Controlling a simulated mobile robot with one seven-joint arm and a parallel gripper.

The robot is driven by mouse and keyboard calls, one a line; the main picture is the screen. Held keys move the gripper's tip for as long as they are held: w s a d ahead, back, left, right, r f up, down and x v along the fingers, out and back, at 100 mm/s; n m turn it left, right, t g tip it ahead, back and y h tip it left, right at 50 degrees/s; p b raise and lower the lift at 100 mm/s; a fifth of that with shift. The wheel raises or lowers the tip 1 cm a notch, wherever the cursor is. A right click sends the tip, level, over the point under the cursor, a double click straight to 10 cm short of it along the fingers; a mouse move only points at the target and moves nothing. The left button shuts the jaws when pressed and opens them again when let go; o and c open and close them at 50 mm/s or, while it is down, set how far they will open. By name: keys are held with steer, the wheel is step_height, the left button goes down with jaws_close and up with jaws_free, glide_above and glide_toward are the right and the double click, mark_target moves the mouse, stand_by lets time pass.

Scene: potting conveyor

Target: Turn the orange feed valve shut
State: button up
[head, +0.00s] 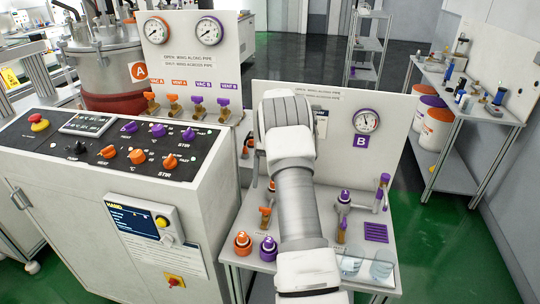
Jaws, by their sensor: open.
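An orange-handled valve (265,212) stands on the small grey bench, left of my arm; no label is readable on it, so I cannot tell for certain that it is the feed valve. Another orange knob (271,186) shows just behind it, partly covered by my arm. Whether the wing lies along or across its pipe is too small to tell. My arm rises over the middle of the bench and hides part of the bench and back panel. My gripper does not show.
Orange (242,243) and purple (268,248) round-topped items stand at the bench's front left, clear cups (381,264) at front right. A purple-handled valve (344,197) stands right of my arm. The control console (100,205) borders the left. Green floor is free at right.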

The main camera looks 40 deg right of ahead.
steer(key=p+v, duration=0.1)
steer(key=v, duration=0.8)
steer(key=shift+d+r, duration=0.15)
steer(key=shift+r, duration=0.2)
steer(key=shift+w, duration=0.1)
